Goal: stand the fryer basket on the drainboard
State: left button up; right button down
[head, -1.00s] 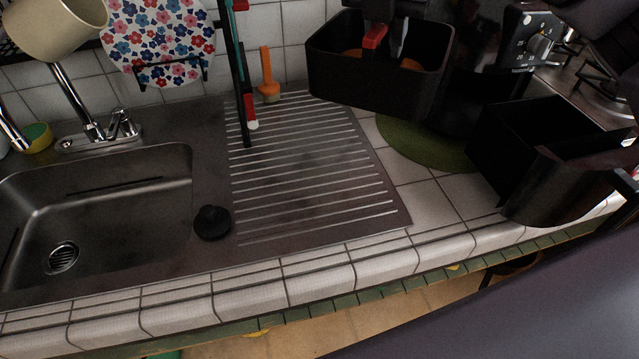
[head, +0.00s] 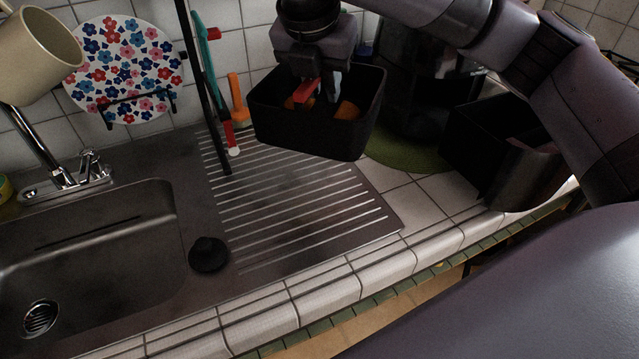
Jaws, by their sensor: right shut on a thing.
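The fryer basket (head: 308,137) is a black, open-topped box with orange patches visible inside. My right gripper (head: 320,92) is shut on it from above, its fingers reaching inside the box. The basket looks upright and overlaps the back right part of the drainboard in the picture; I cannot tell how large the gap beneath it is. The drainboard (head: 290,209) is a ridged metal surface right of the sink, and the basket hides its back right corner. My left gripper is not in view.
A black stopper (head: 209,254) sits at the drainboard's left edge. An orange-handled brush (head: 238,100) and a thin dark upright pole (head: 205,85) stand at the back left. The drainboard's middle is clear.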

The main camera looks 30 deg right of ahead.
aim_at(312, 140)
notch_tip(312, 140, down, 18)
jog(key=shift+r+b, duration=0.1)
jog(key=shift+b, duration=0.35)
dwell(0.4)
jog(key=c, duration=1)
grip_release()
jog(key=shift+f, duration=0.2)
jog(key=shift+p+v, duration=0.45)
jog(key=shift+v, duration=5.7)
jog(key=shift+d, duration=0.1)
